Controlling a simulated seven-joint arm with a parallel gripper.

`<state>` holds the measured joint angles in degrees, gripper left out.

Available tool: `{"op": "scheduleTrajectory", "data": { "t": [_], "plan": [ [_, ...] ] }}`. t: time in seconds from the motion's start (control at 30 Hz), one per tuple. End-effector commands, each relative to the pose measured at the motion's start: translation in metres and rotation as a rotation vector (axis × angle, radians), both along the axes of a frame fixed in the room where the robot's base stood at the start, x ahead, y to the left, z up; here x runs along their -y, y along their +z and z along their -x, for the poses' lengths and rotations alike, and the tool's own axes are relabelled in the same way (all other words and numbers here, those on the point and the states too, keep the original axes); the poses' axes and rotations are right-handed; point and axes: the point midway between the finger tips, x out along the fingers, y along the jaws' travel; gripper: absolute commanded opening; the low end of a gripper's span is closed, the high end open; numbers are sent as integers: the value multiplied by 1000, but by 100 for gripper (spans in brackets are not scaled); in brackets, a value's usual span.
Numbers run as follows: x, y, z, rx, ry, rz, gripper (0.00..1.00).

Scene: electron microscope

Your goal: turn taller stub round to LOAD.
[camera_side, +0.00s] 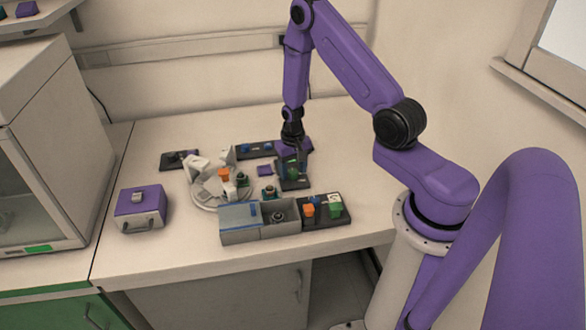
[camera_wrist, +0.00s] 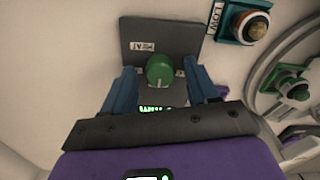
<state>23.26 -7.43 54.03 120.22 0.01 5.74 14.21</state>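My gripper (camera_wrist: 160,88) is open, with one blue finger on each side of a green knob (camera_wrist: 160,70). The fingers stand apart from it, with gaps showing. In the side view my gripper (camera_side: 292,158) is over this dark plate (camera_side: 296,185), right of the round pale turntable (camera_side: 207,197). On the turntable stand an orange piece (camera_side: 223,174) and a green piece (camera_side: 242,179). I cannot tell which is the taller stub or see a LOAD mark.
A teal block (camera_wrist: 236,28) labelled LOW stands near the turntable (camera_wrist: 292,78). Bare bench lies on the right.

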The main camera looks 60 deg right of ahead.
Motion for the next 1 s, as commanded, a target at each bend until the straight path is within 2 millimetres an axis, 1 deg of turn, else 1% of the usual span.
{"op": "scheduleTrajectory", "data": {
  "t": [0.23,0.37,0.67,1.0],
  "plan": [
    [0,2,0,0,0,0,58],
    [0,13,-1,4,1,1,58],
    [0,58,-1,5,1,2,58],
    [0,113,-1,5,0,2,58]
  ]
}}
